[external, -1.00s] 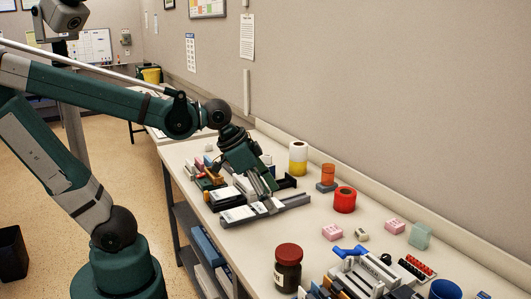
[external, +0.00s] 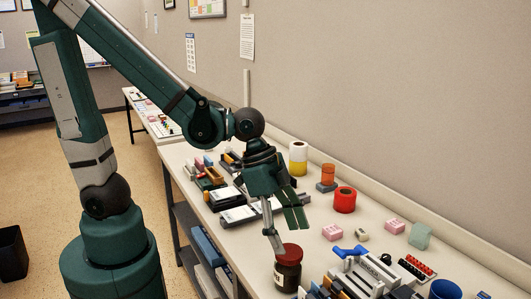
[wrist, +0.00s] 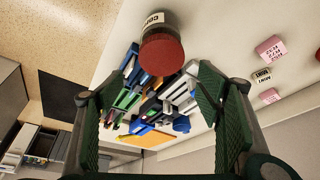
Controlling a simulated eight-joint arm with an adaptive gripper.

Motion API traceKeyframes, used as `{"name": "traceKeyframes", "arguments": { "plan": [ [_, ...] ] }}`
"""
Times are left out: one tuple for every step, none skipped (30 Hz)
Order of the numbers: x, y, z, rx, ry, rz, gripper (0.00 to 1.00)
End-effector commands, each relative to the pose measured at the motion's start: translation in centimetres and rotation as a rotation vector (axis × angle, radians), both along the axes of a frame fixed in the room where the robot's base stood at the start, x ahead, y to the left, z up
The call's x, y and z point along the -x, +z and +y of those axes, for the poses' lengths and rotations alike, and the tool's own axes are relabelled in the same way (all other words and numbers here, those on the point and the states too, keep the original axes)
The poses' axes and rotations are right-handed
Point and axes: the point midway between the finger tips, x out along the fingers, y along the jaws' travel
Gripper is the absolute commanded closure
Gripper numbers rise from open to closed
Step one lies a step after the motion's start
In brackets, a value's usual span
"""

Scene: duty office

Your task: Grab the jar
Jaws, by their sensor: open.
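The jar (external: 288,274) is dark brown with a red-brown lid and a pale label. It stands upright near the front edge of the table. In the wrist view the jar (wrist: 161,50) shows lid-first at the upper middle, beyond and between the fingertips. My gripper (external: 288,240) is open and tilted downward just above and behind the jar. One finger's tip overlaps the lid's left edge in the external view; I cannot tell whether they touch. In the wrist view my gripper (wrist: 157,82) has its green fingers spread wide with nothing between them.
Right of the jar is a cluster of boxes and a grey-white device (external: 372,272) with blue handles. A red tape roll (external: 344,200), pink blocks (external: 333,232) and a blue cup (external: 446,290) stand on the table (external: 310,240). The wall (external: 400,130) runs behind.

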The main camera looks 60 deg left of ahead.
Motion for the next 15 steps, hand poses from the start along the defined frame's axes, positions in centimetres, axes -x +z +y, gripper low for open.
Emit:
{"name": "traceKeyframes", "arguments": {
  "plan": [
    [0.0,-0.9,0.1,0.0,0.002,0.0,0.35],
    [0.0,-1.3,0.1,0.0,0.002,0.0,0.35],
    [0.0,-1.7,0.1,0.0,0.002,0.0,0.35],
    [0.0,-2.0,0.1,0.0,0.002,0.0,0.35],
    [0.0,-2.4,0.1,0.0,0.002,0.0,0.35],
    [0.0,-2.9,0.1,0.0,0.002,0.0,0.35],
    [-0.1,-3.2,0.1,0.0,0.003,0.0,0.35],
    [0.0,-3.4,0.1,0.0,0.003,0.0,0.35],
    [0.0,-3.7,0.1,0.0,0.003,0.0,0.35],
    [0.0,-3.9,0.1,0.0,0.004,-0.001,0.35],
    [0.0,-4.0,0.1,0.0,0.004,-0.001,0.35],
    [0.0,-4.2,0.1,0.0,0.004,-0.001,0.35],
    [0.0,-4.3,0.1,0.0,0.004,-0.001,0.35],
    [0.0,-4.3,0.1,0.0,0.004,-0.001,0.35],
    [0.0,-4.4,0.1,0.0,0.004,-0.001,0.35]
  ]
}}
